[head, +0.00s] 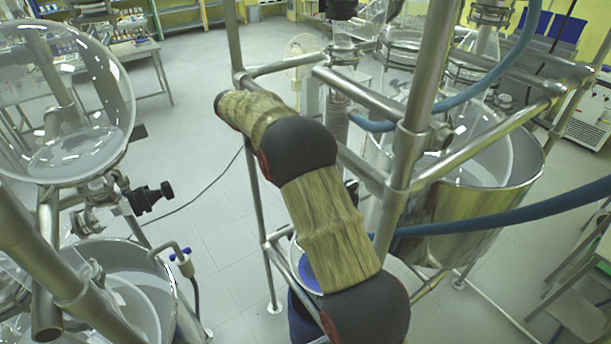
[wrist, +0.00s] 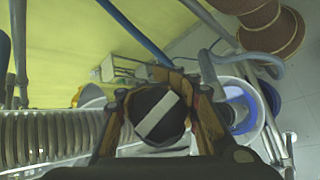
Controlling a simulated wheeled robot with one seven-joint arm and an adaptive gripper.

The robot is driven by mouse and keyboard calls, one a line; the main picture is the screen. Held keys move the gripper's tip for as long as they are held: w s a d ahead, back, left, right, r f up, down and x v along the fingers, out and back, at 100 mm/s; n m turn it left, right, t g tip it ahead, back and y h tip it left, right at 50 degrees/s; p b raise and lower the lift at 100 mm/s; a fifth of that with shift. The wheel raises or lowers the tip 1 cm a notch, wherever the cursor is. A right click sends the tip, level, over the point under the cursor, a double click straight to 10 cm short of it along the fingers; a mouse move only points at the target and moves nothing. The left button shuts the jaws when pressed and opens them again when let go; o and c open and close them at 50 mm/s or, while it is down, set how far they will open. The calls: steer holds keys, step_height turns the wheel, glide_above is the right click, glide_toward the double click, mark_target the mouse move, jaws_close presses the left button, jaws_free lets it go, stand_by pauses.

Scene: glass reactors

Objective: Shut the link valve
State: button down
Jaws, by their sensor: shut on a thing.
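In the wrist view a round black knob (wrist: 150,130) with a pale diagonal bar across its face sits between the fingers; I take it for the link valve's handle. The bar runs from lower left to upper right. My gripper (wrist: 160,117) is shut on this knob, one brown-padded finger on each side. The valve body behind the knob is mostly hidden. In the head view my arm covers the middle of the picture, and I cannot make out the gripper or the held knob.
A ribbed tube (wrist: 45,138) runs close left of the gripper, with a blue hose (wrist: 135,32) above. Metal frame posts (head: 415,110) and a steel vessel (head: 440,215) stand right of my arm. A glass flask (head: 65,100) stands left. Floor between is open.

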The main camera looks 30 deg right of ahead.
steer(key=shift+w+a+m+t+y+b, duration=0.15)
steer(key=shift+m+t+y+b, duration=0.2)
steer(key=shift+m+y, duration=0.45)
steer(key=c, duration=1.9)
jaws_free()
steer(key=shift+w, duration=0.1)
steer(key=o, duration=0.7)
steer(key=shift+f, duration=0.15)
